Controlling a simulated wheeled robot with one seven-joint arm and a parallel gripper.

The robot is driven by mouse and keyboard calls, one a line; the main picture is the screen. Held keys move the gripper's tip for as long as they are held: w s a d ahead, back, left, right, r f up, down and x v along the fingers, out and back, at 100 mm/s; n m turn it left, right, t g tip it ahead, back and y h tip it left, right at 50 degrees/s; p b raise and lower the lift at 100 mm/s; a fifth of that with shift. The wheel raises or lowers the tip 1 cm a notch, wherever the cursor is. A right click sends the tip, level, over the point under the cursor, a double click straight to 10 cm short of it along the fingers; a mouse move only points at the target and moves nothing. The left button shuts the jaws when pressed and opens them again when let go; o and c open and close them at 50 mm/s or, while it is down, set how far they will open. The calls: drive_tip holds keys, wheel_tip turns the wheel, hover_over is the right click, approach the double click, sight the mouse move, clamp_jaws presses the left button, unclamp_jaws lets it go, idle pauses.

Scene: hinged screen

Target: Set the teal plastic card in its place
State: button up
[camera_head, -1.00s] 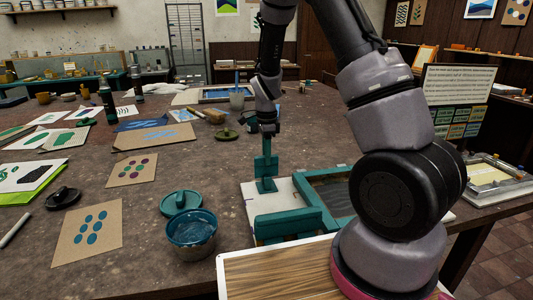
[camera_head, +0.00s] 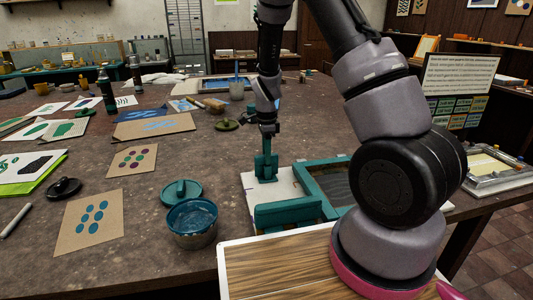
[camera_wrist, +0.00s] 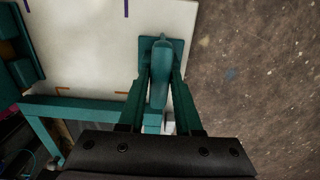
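The teal plastic card (camera_wrist: 177,52) seems to be the small flat teal plate with an upright teal grip (camera_wrist: 160,72). In the wrist view it overlaps the right edge of the white board (camera_wrist: 95,45). My gripper (camera_wrist: 161,85) has one finger on each side of the grip and appears closed on it. I cannot tell whether the plate touches the board. The board has orange and purple corner marks.
A teal-framed screen (camera_head: 312,182) stands right of the board's bare part. A teal hinge block (camera_head: 287,213) is at the front. A blue ink tub (camera_head: 192,224), a teal lid (camera_head: 180,193) and a dotted card (camera_head: 88,222) lie left.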

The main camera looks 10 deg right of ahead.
drive_tip(key=o, duration=0.3)
drive_tip(key=shift+r, duration=0.15)
wheel_tip(320, 180, up, 10)
drive_tip(key=shift+r, duration=0.25)
drive_tip(key=shift+r, duration=0.1)
